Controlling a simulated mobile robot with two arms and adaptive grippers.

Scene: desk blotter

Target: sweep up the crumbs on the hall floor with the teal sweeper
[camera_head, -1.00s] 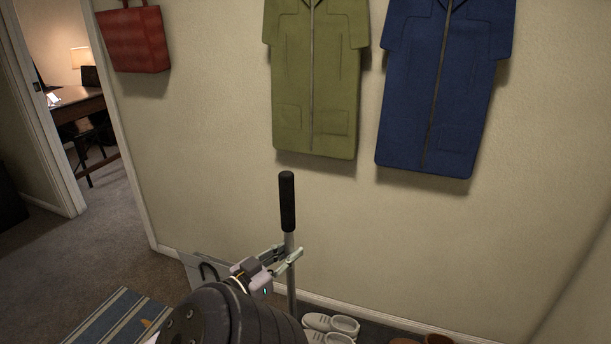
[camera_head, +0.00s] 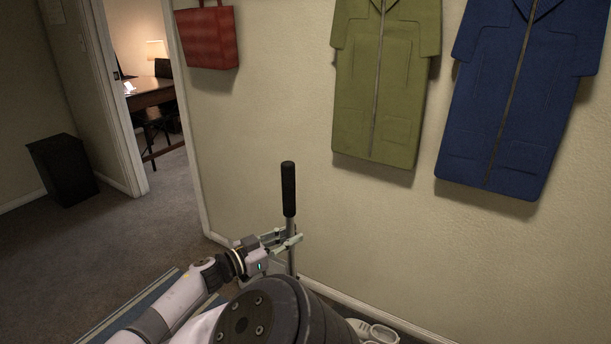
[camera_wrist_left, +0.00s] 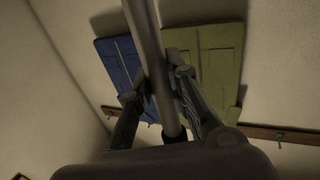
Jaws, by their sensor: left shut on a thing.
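The sweeper's upright handle (camera_head: 289,192) has a black grip on top of a grey pole and stands close to the wall in the head view. My left gripper (camera_head: 290,243) is shut on the pole below the black grip. In the left wrist view the grey pole (camera_wrist_left: 146,40) runs between the two fingers of the gripper (camera_wrist_left: 163,100). The sweeper's head is hidden behind my arm and body, so no teal part shows. No crumbs can be made out. My right gripper is not in view.
A striped rug (camera_head: 150,305) lies on the carpet at lower left. White shoes (camera_head: 376,332) stand by the wall. A black bin (camera_head: 63,170) stands left of the open doorway. A green coat (camera_head: 385,85), a blue coat (camera_head: 520,95) and a red bag (camera_head: 206,38) hang above.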

